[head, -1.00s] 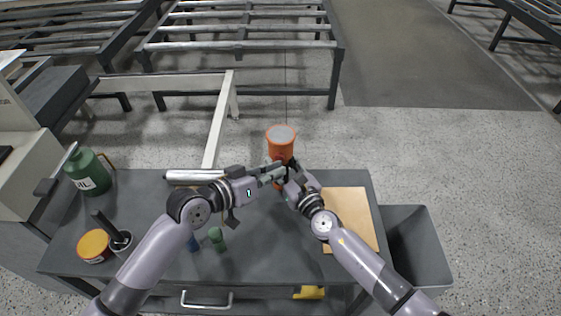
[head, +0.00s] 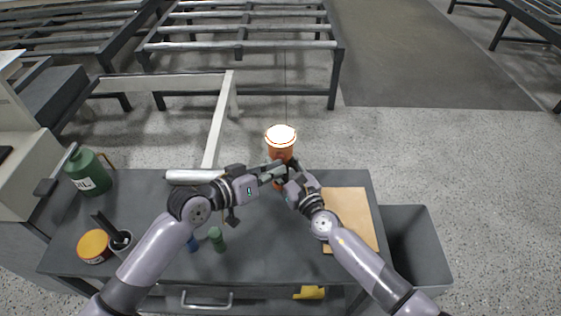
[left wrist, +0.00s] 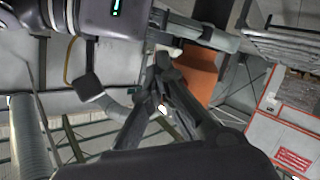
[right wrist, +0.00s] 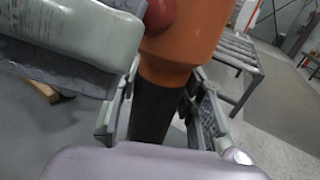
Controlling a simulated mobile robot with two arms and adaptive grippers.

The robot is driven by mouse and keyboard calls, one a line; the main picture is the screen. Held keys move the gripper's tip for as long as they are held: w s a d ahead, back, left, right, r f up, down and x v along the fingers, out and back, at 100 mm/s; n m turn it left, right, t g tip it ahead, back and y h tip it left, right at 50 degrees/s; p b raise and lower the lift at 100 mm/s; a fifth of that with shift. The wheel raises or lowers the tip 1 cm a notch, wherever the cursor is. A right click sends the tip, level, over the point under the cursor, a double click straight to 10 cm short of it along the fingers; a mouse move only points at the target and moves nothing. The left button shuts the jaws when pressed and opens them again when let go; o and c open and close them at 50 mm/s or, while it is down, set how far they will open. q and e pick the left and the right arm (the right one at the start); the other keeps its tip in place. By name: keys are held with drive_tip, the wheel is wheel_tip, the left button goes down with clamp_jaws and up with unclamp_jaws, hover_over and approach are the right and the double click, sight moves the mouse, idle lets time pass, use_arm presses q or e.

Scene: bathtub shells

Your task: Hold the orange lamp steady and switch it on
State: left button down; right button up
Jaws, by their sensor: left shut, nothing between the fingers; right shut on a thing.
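The orange lamp (head: 280,149) stands upright at the table's far edge, and its top glows bright white. In the right wrist view, the lamp (right wrist: 190,35) has a dark lower grip and a red button (right wrist: 165,14) on its side. My right gripper (head: 290,174) is shut around the dark grip. My left gripper (head: 279,171) is shut and empty, its fingers close beside the lamp near the button. Whether they touch the button is hidden. The left wrist view shows the closed fingers (left wrist: 161,75) in front of the orange body.
The grey table (head: 270,245) holds a green canister (head: 88,175), an orange-lidded tin (head: 94,245), a dark cup (head: 121,243) and small green (head: 217,240) and blue (head: 193,244) items. A tan board (head: 352,215) lies right, beside a grey bin (head: 420,250).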

use_arm(q)
drive_tip(key=shift+s, duration=0.35)
drive_tip(key=s, duration=0.6)
drive_tip(key=shift+a, duration=0.3)
use_arm(e)
drive_tip(key=o, duration=1.3)
drive_tip(key=shift+o, duration=0.2)
drive_tip(key=shift+s, duration=0.1)
